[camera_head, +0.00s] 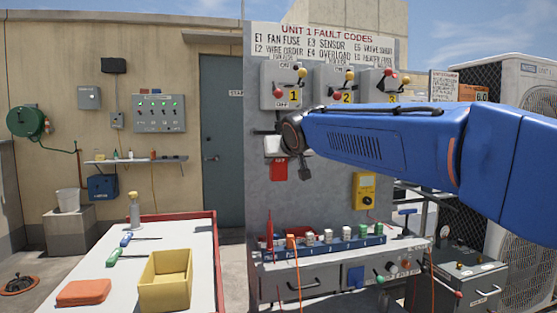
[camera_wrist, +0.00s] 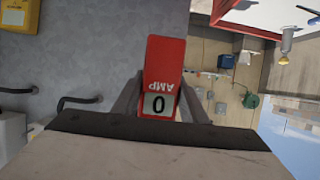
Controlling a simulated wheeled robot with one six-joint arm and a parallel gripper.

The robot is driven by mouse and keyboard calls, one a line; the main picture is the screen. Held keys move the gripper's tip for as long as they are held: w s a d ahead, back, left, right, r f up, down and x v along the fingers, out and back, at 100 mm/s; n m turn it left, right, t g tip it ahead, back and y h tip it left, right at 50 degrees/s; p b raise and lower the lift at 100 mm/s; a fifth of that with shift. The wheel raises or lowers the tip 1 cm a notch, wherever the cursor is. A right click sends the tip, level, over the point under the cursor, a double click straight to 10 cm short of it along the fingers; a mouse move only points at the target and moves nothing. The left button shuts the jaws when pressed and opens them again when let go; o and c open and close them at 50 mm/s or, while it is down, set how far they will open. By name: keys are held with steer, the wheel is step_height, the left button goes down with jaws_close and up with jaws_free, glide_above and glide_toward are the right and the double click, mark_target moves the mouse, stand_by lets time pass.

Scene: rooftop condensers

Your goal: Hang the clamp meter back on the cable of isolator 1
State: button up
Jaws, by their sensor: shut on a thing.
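The red clamp meter (camera_wrist: 165,65), marked AMP with a 0 on its display, is held between the two dark fingers of my gripper (camera_wrist: 160,105) in the wrist view. In the head view the meter (camera_head: 279,171) shows as a small red block in front of the grey panel, below isolator 1 (camera_head: 283,86). My gripper (camera_head: 290,158) is partly hidden there by my wrist.
Isolators 2 (camera_head: 337,86) and 3 (camera_head: 388,84) sit to the right of isolator 1. A yellow meter (camera_head: 365,191) hangs lower on the panel. Below is a bench with a blue rack (camera_head: 325,246). A table with a yellow bin (camera_head: 165,280) stands at the left.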

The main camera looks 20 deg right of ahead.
steer(key=w+f, duration=0.1)
steer(key=w, duration=1.4)
steer(key=shift+w+f, duration=0.25)
steer(key=shift+w, duration=0.15)
stand_by(1.0)
steer(key=o, duration=1.4)
steer(key=shift+s, duration=0.1)
steer(key=v, duration=1.7)
steer(key=shift+s, duration=0.15)
steer(key=s+d+f+g, duration=0.2)
steer(key=s+f+g, duration=0.1)
steer(key=s+f, duration=1)
steer(key=s+d+f+g, duration=0.2)
steer(key=s+f+g, duration=0.1)
steer(key=s+f, duration=1.1)
steer(key=s+d+f+g, duration=0.2)
steer(key=s+d+f, duration=0.1)
steer(key=s+f, duration=1)
steer(key=shift+s+f+g, duration=0.2)
steer(key=shift+f, duration=0.5)
steer(key=shift+s+f+g, duration=0.15)
steer(key=shift+f+g, duration=0.05)
steer(key=shift+f, duration=0.55)
